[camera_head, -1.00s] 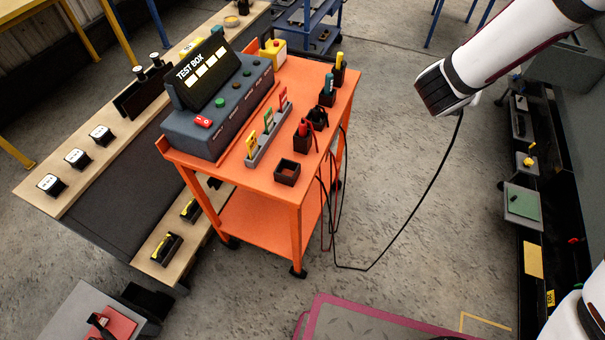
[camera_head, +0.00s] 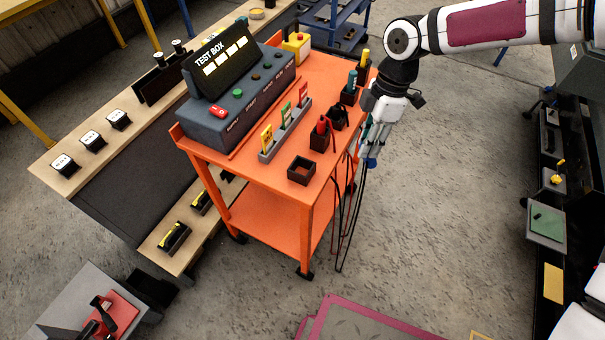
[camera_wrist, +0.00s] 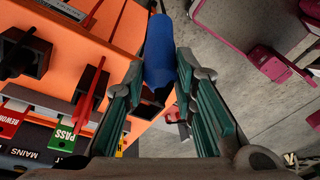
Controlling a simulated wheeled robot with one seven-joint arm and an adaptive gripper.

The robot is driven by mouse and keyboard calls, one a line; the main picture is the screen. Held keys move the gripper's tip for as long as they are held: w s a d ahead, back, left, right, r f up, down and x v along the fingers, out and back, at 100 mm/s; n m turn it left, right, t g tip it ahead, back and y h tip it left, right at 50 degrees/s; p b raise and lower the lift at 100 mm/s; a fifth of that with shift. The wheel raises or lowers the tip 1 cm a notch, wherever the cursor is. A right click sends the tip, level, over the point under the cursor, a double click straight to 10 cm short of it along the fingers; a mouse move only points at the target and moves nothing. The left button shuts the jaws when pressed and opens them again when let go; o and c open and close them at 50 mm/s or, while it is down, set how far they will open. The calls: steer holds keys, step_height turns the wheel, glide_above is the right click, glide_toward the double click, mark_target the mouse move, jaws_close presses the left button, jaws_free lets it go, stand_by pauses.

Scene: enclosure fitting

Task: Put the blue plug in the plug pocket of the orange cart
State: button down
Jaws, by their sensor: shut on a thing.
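The blue plug (camera_wrist: 160,55) sits between the fingers of my gripper (camera_wrist: 165,95) in the wrist view, and the gripper is shut on it. In the head view my gripper (camera_head: 377,135) hangs beside the right edge of the orange cart (camera_head: 262,178), with a bit of the blue plug (camera_head: 370,162) showing low by the fingers. A small open black box (camera_head: 301,170), which looks empty, stands at the cart's near right corner. I cannot read which holder is the plug pocket.
On the cart are a test box (camera_head: 235,85), a tag rack (camera_head: 285,132), a holder with a red probe (camera_head: 320,138), and other holders along the right edge. Open floor lies to the right.

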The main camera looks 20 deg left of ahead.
steer(key=s+a+r+m+y+b, duration=0.1)
steer(key=s+a+r+m+y, duration=0.15)
steer(key=a, duration=0.35)
steer(key=s+a+r+m+y, duration=0.1)
steer(key=s+a+r+y, duration=0.15)
steer(key=a, duration=0.45)
steer(key=shift+m+t, duration=0.25)
steer(key=shift+t, duration=0.05)
steer(key=shift+s+d+f, duration=0.1)
steer(key=shift+s+f, duration=0.1)
steer(key=shift+f, duration=2.35)
steer(key=shift+s+f, duration=0.2)
steer(key=shift+f, duration=2.35)
steer(key=c, duration=1.3)
jaws_free()
steer(key=shift+r, duration=0.1)
steer(key=v, duration=1.2)
